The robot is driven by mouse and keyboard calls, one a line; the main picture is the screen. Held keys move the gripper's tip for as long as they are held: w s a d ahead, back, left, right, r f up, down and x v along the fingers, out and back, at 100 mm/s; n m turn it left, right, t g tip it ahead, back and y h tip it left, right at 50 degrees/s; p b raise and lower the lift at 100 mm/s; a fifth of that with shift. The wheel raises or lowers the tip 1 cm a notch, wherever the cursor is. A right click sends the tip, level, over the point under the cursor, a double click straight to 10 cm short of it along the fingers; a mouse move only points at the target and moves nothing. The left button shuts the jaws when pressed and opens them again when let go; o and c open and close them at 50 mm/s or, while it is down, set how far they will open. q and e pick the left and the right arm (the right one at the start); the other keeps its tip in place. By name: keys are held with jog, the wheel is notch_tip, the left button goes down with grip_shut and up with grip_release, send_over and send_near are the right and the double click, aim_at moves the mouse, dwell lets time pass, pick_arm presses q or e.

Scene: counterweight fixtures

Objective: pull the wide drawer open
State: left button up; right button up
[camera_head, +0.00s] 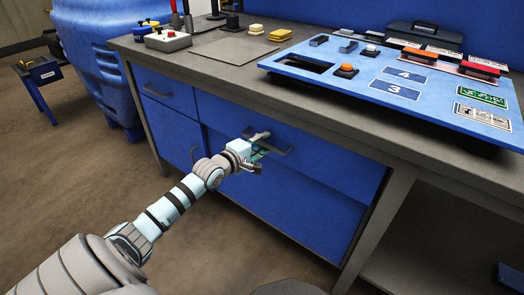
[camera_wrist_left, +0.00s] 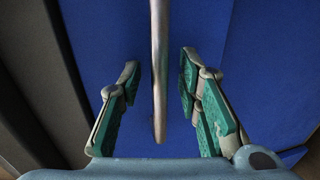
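The wide drawer (camera_head: 325,157) is the blue front under the worktop, right of a narrower drawer; it looks flush with the bench. Its grey bar handle (camera_head: 282,152) is partly hidden by my left gripper (camera_head: 260,146). In the left wrist view, the handle (camera_wrist_left: 159,75) runs between the two green-padded fingers of the left gripper (camera_wrist_left: 160,85). The fingers are open, with a gap on each side of the bar. My right gripper is in neither view.
The narrower blue drawer (camera_head: 165,91) and a lower blue front (camera_head: 290,197) have handles close by. On the worktop (camera_head: 185,75) are a blue panel (camera_head: 440,98) and a button box (camera_head: 168,41).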

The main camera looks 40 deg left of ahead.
pick_arm(q)
jog(key=shift+c, duration=0.5)
grip_shut()
